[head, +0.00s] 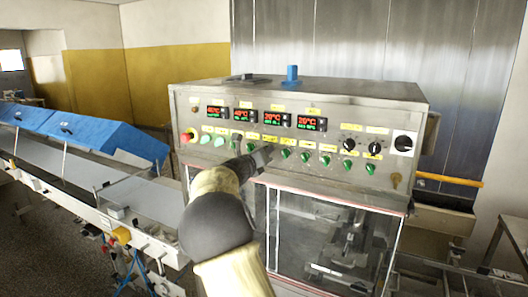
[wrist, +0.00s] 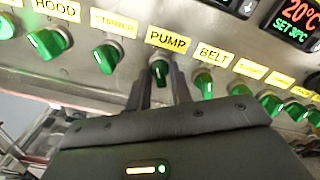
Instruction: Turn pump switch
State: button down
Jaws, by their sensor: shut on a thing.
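The pump switch (wrist: 159,71) is a green knob under the yellow PUMP label (wrist: 169,41) in the wrist view. My gripper (wrist: 161,82) has one finger at each side of this knob and is shut on it. The knob's lower part is hidden between the fingers. In the head view my gripper (head: 263,155) is at the lower row of switches on the control panel (head: 330,145), and I cannot make out the pump switch behind it.
The BELT switch (wrist: 205,84) is close to the right finger, and the STIRRER switch (wrist: 107,57) is to the left. A red emergency button (head: 187,136) is at the panel's left. A conveyor (head: 140,195) with blue covers stands at the left.

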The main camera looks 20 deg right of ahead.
jog(key=shift+r, duration=0.25)
jog(key=c, duration=1.6)
grip_release()
jog(key=shift+c, duration=0.2)
jog(key=shift+o, duration=0.8)
jog(key=shift+w+a+f, duration=0.1)
jog(key=shift+f, duration=0.05)
jog(key=b+v, duration=0.7)
jog(key=v, duration=1)
jog(key=shift+a, duration=0.2)
jog(key=shift+f, duration=0.1)
